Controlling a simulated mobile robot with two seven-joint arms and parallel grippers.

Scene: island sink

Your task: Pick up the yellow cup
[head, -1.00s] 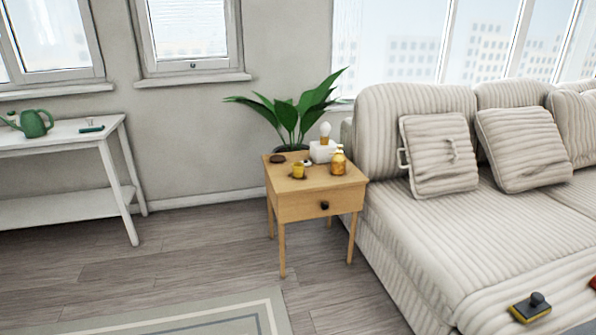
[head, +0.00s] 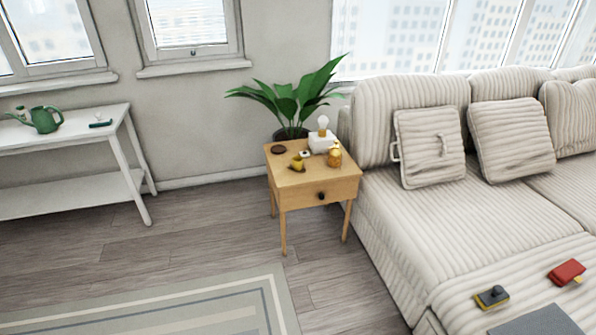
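The yellow cup (head: 297,163) is small in the head view. It stands on the top of a small wooden side table (head: 312,180), left of the middle of the tabletop. Whether it is upright or slightly tilted is too small to tell. An amber bottle (head: 334,155) stands to its right, and a white box-shaped lamp (head: 322,140) stands behind it to the right. A dark round item (head: 278,150) lies behind it to the left. Neither of my grippers is in view.
A striped sofa (head: 390,225) stands right of the side table, with a yellow-and-dark item (head: 492,297) and a red item (head: 567,272) toward its near side. A white table (head: 70,127) stands left. The wooden floor (head: 190,230) and rug (head: 170,310) before the side table look clear.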

